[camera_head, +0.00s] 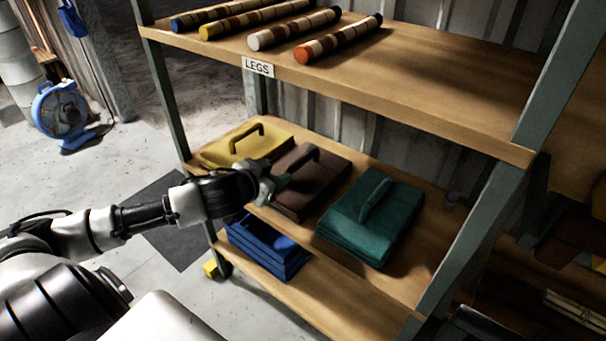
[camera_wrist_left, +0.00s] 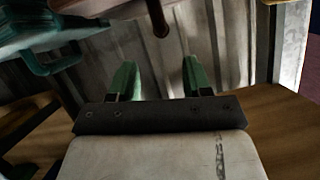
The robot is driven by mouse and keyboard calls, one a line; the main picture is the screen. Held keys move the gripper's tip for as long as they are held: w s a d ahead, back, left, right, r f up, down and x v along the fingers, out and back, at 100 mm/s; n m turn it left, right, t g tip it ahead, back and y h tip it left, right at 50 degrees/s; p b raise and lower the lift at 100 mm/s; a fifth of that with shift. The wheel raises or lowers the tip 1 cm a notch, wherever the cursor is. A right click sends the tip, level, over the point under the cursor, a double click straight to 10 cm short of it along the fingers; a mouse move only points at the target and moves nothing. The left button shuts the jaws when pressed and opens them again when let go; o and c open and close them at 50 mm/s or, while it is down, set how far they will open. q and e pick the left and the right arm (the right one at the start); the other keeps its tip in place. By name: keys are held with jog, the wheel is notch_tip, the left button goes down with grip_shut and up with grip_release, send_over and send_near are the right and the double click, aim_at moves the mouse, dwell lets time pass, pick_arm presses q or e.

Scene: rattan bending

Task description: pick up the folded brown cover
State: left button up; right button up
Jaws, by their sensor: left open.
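The folded brown cover (camera_head: 322,184) lies on the middle shelf board, with a raised brown handle (camera_head: 300,160) on top. It sits between a yellow cover (camera_head: 228,148) and a teal cover (camera_head: 385,225). My left gripper (camera_head: 277,181) is at the brown cover's near left side, close to the handle, its fingers partly overlapping the cover in the head view. In the left wrist view, the green fingers (camera_wrist_left: 158,75) are apart with nothing between them. The brown cover (camera_wrist_left: 105,7) and its handle (camera_wrist_left: 158,20) show at the top edge there, beyond the fingertips. Contact cannot be told. My right gripper is not in view.
A blue cover (camera_head: 262,250) lies on the lower board. The upper board (camera_head: 440,80), labelled LEGS, holds several striped rods and overhangs the back of the covers. A green post (camera_head: 480,235) stands at right. A blue fan (camera_head: 62,115) stands on the floor at left.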

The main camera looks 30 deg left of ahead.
aim_at(296, 164)
pick_arm(q)
jog(key=shift+x, duration=2.7)
jog(key=x, duration=0.4)
jog(key=shift+w+a+b, duration=0.15)
jog(key=shift+w+b, duration=0.2)
jog(key=shift+w+f, duration=0.15)
jog(key=shift+w, duration=0.1)
jog(key=shift+c, duration=1)
grip_shut()
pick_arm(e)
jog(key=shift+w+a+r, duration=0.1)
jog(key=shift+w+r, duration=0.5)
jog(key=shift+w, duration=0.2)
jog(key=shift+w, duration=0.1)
